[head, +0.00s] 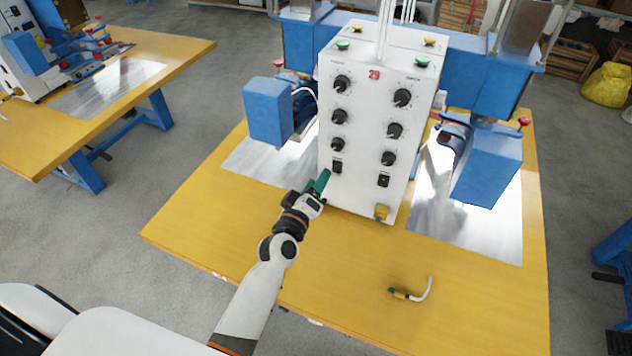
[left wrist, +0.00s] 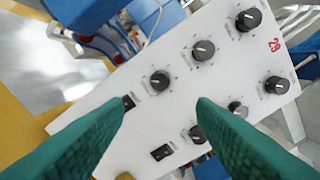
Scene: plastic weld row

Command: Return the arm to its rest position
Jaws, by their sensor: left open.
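My left arm reaches in from the lower left of the head view. Its green-fingered left gripper (head: 320,184) is in front of the lower left part of the white control box (head: 362,190), close to a black switch. In the left wrist view the two green fingers (left wrist: 160,125) are apart, with nothing between them but the box's white face (left wrist: 135,125) behind. The box carries black knobs, switches and a red 29. Whether a fingertip touches the box I cannot tell. My right gripper does not show.
The box stands on a yellow table (head: 330,270) between blue welding heads (head: 268,110) (head: 486,165) over metal plates. A small cable with a plug (head: 412,294) lies at the table's front right. The front left of the table is clear. Another yellow table (head: 185,50) stands at the left.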

